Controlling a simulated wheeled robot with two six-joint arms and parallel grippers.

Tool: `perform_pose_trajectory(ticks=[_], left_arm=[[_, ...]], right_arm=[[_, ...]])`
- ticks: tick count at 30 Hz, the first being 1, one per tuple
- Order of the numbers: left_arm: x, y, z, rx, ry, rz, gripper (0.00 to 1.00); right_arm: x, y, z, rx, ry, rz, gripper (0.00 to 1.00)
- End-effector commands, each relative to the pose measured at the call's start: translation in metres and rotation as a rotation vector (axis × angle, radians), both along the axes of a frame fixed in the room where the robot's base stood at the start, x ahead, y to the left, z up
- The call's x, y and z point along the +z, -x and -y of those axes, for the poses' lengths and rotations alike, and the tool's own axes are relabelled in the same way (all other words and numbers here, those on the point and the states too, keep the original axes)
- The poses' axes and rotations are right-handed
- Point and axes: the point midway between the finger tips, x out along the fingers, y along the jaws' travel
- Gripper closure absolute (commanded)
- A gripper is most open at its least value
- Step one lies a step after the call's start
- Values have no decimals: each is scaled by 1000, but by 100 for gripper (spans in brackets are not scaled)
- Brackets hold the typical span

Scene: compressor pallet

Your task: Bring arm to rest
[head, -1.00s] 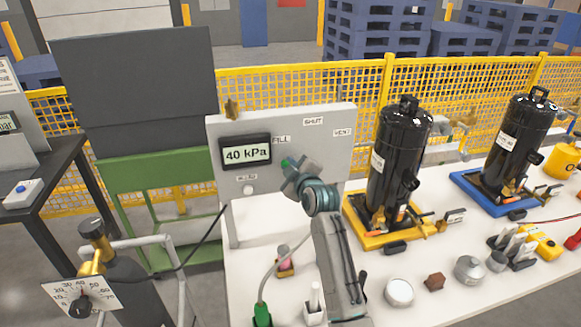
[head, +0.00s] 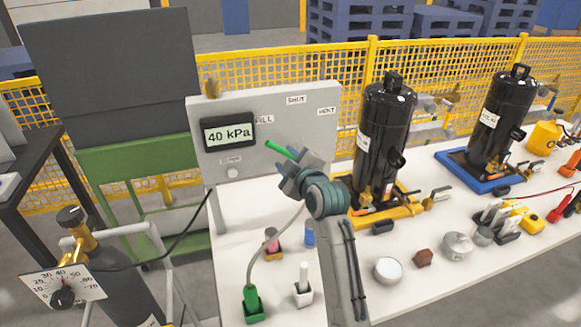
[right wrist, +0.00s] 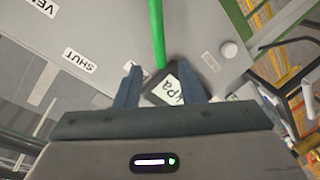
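The grey panel (head: 215,105) stands on the white bench with a display (head: 229,133) reading 40 kPa. It has FILL, SHUT and VENT labels. A green lever (head: 279,150) on the panel points up and left towards FILL, and its right end is hidden behind my right gripper (head: 294,166). The right wrist view shows my right gripper (right wrist: 163,80) open, its two fingers apart with nothing held. The green lever (right wrist: 156,30) shows beyond the fingertips, with the display (right wrist: 180,88) behind the gap. My left gripper is not in view.
Black compressors stand on a yellow tray (head: 400,208) and a blue tray (head: 452,158) right of my arm. A gas cylinder with a dial (head: 62,285) is left.

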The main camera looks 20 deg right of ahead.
Motion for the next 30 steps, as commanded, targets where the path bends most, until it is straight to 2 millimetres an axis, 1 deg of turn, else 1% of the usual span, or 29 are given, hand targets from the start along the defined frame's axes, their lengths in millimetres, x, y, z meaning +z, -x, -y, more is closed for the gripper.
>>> perform_pose_trajectory(ticks=[1, 3, 6, 15, 17, 18, 20, 23, 24, 26, 27, 29, 30], left_arm=[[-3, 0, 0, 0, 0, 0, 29], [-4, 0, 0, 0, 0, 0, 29], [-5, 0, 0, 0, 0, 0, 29], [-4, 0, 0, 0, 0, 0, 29], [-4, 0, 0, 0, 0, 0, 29], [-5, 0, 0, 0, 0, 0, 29], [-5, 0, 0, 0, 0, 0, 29], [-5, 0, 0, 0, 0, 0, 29], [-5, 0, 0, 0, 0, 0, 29], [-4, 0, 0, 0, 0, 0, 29], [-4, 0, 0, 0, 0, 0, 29], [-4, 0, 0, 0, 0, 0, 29], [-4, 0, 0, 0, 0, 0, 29]], right_arm=[[0, 6, 1, -1, 0, 2, 64], [1, 12, 2, 0, 0, 1, 64], [2, 17, 3, 0, 0, 0, 64], [3, 18, 3, 0, 0, 0, 64], [0, 20, 4, -1, -4, -8, 64], [-6, 23, 5, -4, -10, -22, 64], [-22, 32, 9, -13, -28, -63, 64], [-64, 62, 20, -45, -86, -181, 64], [-85, 80, 26, -66, -116, -242, 64], [-117, 110, 35, -106, -166, -343, 64], [-136, 131, 41, -136, -199, -409, 64], [-163, 165, 49, -187, -246, -507, 64], [-179, 188, 55, -225, -276, -569, 64]])
